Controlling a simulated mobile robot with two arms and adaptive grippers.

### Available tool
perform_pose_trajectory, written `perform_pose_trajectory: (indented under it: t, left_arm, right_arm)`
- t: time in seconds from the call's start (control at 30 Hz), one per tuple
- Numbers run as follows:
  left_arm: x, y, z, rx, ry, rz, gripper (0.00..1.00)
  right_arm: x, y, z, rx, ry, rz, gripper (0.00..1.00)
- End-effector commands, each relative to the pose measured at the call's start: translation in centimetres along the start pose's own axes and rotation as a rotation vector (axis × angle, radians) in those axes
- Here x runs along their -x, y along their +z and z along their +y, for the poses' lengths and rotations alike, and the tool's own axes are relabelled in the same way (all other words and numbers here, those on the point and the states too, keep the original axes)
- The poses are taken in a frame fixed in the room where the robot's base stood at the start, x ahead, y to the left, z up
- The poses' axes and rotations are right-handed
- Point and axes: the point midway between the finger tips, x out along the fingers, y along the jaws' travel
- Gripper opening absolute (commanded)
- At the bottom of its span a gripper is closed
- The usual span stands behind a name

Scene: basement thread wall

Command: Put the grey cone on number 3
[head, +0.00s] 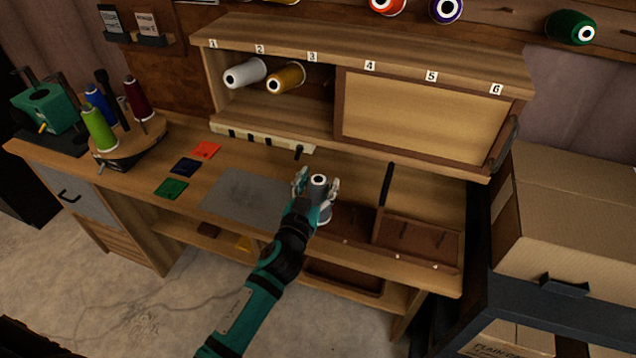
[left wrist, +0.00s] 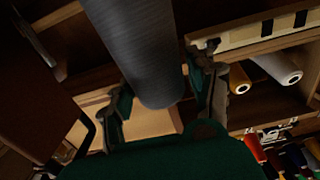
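The grey cone (head: 323,215) is upright, narrow end up, over the front of the bench beside the dark tray. It also fills the top middle of the left wrist view (left wrist: 145,45), its wide end cut off. My left gripper (head: 317,184) has a finger on each side of its upper part, seemingly touching it. I cannot tell whether its base is clear of the surface below. The label 3 (head: 312,57) is on the shelf's upper edge; the space beneath it holds no cone. My right gripper is out of view.
A white cone (head: 245,73) and a gold cone (head: 286,78) lie in the open shelf under 1 and 2. A wooden panel (head: 425,122) covers the shelf under 4 to 6. A pegged wooden tray (head: 418,240) and cardboard boxes (head: 575,215) are to the right.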

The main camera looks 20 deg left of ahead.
Motion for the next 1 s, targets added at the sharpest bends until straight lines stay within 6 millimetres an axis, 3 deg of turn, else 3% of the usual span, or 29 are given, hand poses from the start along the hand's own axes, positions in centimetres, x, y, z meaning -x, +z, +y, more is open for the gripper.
perform_pose_trajectory:
  t: [0.37,0.47,0.8,1.0]
  left_arm:
    - [0.0,-0.6,0.0,-0.002,0.001,0.001,0.65]
    - [1.3,-0.1,0.0,0.000,0.001,-0.002,0.65]
    - [8.5,0.0,0.0,0.002,-0.001,-0.003,0.65]
    - [11.2,-0.1,0.0,0.001,0.000,-0.001,0.65]
  right_arm:
    - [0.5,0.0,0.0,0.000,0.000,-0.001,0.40]
    - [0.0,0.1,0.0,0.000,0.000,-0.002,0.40]
    - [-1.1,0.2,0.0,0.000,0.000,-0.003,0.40]
    - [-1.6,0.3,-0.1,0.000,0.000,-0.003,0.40]
